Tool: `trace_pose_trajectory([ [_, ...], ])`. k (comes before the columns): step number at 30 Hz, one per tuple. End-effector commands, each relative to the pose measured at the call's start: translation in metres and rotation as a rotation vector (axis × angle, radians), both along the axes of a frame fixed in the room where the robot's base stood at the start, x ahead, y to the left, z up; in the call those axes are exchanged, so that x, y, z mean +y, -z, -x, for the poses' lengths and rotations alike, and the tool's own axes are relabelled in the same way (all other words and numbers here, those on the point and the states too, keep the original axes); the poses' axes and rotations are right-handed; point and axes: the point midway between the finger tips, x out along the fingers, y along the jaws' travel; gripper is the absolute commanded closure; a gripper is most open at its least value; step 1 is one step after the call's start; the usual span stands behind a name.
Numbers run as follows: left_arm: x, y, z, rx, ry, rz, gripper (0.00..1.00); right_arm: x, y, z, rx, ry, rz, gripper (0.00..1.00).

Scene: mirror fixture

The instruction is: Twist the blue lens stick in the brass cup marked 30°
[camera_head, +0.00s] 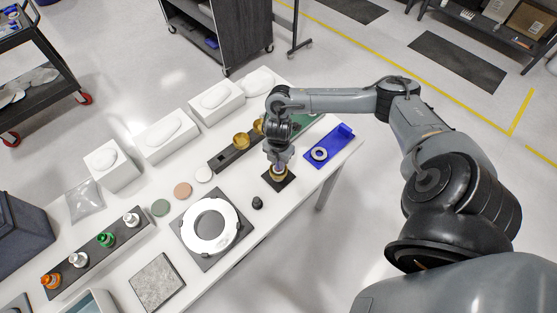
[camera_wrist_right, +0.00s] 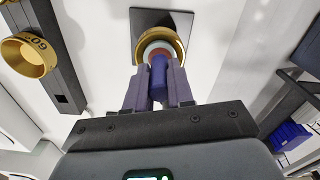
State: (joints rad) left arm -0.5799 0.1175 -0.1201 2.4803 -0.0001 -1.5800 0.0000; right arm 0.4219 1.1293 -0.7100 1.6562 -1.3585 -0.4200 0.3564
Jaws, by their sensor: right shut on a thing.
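The blue lens stick (camera_wrist_right: 158,78) stands in a brass cup (camera_wrist_right: 179,43) on a dark square plate (camera_wrist_right: 142,20). In the head view this cup (camera_head: 278,175) and its plate (camera_head: 268,182) are near the table's right end. No mark on this cup can be read. My right gripper (camera_wrist_right: 159,82) is shut on the stick, one finger on each side, right at the cup; it also shows in the head view (camera_head: 278,163). Another brass cup (camera_wrist_right: 27,57), with a mark that looks like 60° upside down, sits on a dark strip. My left gripper is not in view.
The dark strip (camera_head: 225,157) with brass cups lies behind the held stick. A blue holder (camera_head: 340,138) with a ring is to the right. A small black knob (camera_head: 257,203) and a large white ring (camera_head: 194,233) are to the left. White blocks (camera_head: 165,137) line the back.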

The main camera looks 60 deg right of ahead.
Motion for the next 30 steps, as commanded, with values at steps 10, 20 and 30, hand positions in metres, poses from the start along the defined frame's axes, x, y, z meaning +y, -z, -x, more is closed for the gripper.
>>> trace_pose_trajectory([
  [10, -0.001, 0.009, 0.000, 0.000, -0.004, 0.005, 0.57, 0.000, 0.002, 0.000, -0.001, -0.139, 0.001, 1.00],
  [20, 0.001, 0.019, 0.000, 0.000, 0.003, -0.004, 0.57, 0.000, 0.000, 0.000, 0.000, -0.385, 0.001, 1.00],
  [30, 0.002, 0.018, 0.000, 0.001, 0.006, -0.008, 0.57, 0.000, -0.001, 0.000, 0.000, -0.401, 0.001, 1.00],
])
